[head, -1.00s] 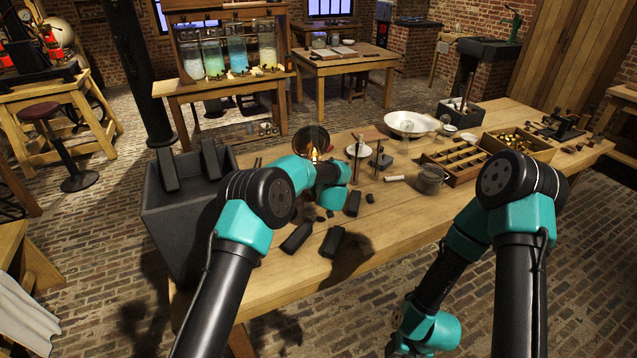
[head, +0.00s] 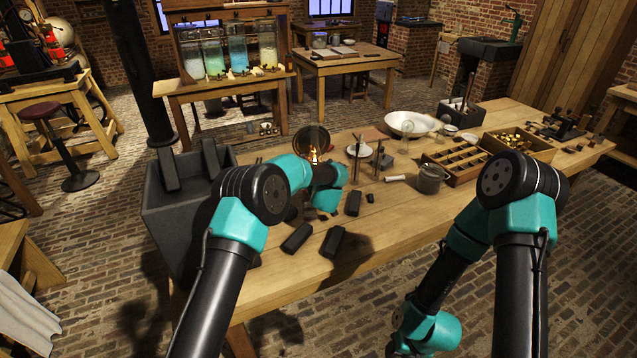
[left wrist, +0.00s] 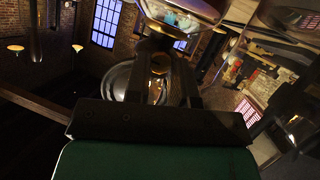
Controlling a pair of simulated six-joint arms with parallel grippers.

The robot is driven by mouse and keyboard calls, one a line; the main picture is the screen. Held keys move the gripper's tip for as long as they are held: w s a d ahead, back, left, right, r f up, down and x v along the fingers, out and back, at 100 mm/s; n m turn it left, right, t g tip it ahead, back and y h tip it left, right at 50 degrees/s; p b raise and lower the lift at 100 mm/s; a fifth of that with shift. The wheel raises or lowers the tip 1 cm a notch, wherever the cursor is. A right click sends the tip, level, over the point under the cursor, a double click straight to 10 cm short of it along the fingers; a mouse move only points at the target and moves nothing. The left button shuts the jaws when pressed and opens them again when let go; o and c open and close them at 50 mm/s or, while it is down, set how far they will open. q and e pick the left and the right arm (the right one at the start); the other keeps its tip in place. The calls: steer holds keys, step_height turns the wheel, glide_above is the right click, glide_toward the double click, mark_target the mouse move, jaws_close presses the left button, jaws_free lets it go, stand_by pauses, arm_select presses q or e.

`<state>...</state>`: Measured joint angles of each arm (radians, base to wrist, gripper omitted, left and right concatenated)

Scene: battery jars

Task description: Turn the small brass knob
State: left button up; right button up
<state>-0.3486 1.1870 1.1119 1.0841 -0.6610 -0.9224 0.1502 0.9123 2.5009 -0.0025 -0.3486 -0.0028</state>
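A small brass-coloured piece (left wrist: 160,64), likely the knob, shows between the dark fingers of my left gripper (left wrist: 160,70) in the left wrist view. The fingers stand apart on either side of it; whether they touch it cannot be made out. In the head view a small flame (head: 314,155) burns in front of a round dark copper-toned dish (head: 311,141), just beyond my left wrist. There the left fingers and the knob are hidden behind my arm. My right arm hangs low in front of the table, and its fingertips are not visible.
Dark blocks (head: 334,242) lie on the near table (head: 400,220). A grey bin (head: 180,215) stands left. To the right are thin upright stands, a metal mug (head: 430,179), a white bowl (head: 411,123) and a compartment tray (head: 460,160). The right front tabletop has free room.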

arm_select(q)
steer(key=o, duration=0.5)
steer(key=shift+c, duration=0.2)
steer(key=v, duration=1.7)
steer(key=shift+s, duration=0.2)
